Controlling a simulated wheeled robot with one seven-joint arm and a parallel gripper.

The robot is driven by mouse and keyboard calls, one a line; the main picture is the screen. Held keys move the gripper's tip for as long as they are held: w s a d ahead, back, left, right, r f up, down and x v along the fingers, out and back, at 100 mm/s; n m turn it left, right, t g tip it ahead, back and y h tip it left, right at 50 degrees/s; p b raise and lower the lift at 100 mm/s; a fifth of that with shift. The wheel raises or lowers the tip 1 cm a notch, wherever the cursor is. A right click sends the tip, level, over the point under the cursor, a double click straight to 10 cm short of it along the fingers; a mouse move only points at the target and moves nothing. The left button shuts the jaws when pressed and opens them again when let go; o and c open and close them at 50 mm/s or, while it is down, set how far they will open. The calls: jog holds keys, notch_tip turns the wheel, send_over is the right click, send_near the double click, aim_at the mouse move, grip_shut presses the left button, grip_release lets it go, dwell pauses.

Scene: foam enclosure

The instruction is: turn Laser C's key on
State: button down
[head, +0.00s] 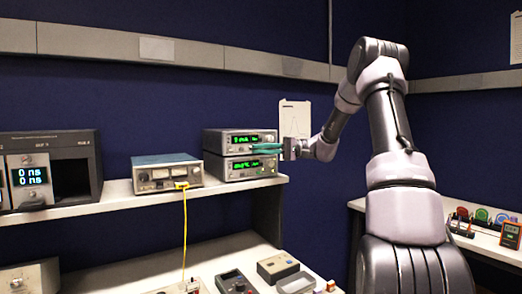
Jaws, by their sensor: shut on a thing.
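Two stacked grey instruments with green displays stand at the right end of the shelf, an upper unit (222,143) and a lower unit (222,168). I cannot read their labels, so I cannot tell which is Laser C. My gripper (256,149) reaches in from the right, its teal fingers at the front of the stack, near the seam between the two units. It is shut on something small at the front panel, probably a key. The key itself is hidden by the fingers, and its turn position cannot be seen.
A blue-topped meter box (166,160) with a yellow cable (185,225) stands left of the stack. A rack with 0 ns displays (32,178) is at far left. Small devices (235,281) lie on the bench below. A right-hand bench (490,240) holds coloured round items.

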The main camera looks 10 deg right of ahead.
jog(key=c, duration=1)
grip_release()
jog(key=d, duration=1)
jog(key=shift+s+d, duration=0.4)
jog(key=shift+s, duration=0.05)
jog(key=shift+f, duration=0.1)
